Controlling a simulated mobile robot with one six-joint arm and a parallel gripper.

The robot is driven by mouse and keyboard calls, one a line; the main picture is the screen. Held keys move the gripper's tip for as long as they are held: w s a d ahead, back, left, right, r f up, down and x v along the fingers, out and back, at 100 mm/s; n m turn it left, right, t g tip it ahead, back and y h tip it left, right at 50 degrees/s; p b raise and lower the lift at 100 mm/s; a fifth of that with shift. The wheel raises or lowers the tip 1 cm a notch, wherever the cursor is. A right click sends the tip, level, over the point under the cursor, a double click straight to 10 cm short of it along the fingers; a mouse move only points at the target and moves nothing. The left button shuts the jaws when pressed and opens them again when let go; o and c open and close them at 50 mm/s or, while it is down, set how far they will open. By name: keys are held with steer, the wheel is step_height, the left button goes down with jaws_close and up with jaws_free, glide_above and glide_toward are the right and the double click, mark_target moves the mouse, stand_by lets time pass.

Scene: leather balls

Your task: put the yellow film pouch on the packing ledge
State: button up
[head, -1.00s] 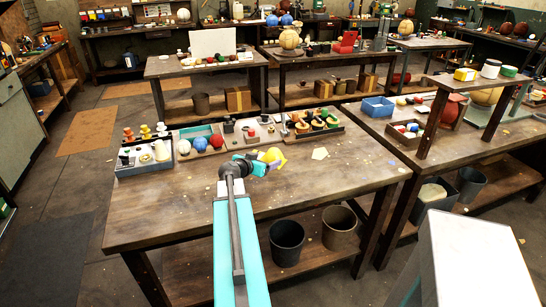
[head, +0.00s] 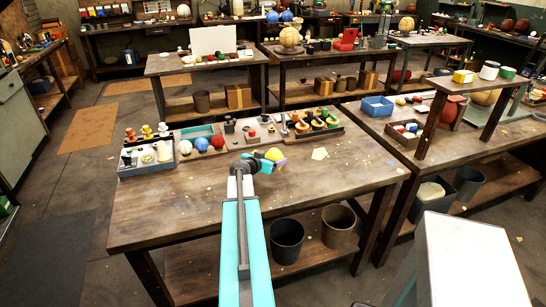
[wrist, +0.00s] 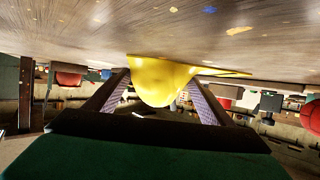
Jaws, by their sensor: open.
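The yellow film pouch (head: 274,155) is on the near workbench, right of the middle. In the wrist view, which is upside down, the pouch (wrist: 160,80) rests against the bench top, with a thin flap spreading to the right. My gripper (head: 270,160) is open at the pouch. Its two fingers (wrist: 160,95) stand on either side of the pouch, with gaps showing, so it does not look clamped. A raised wooden ledge (head: 456,87), probably the packing ledge, stands on the right bench. It carries a yellow box, a white roll and a green-topped item.
Trays of small parts and balls (head: 217,142) line the back of the near bench. A pale scrap (head: 320,153) lies right of my gripper. A blue bin (head: 377,106) and a tray of small items (head: 407,129) are on the right bench. The near bench front is clear.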

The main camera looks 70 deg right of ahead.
stand_by(0.3)
steer(key=c, duration=1.4)
steer(key=shift+r, duration=0.1)
steer(key=shift+c, duration=0.3)
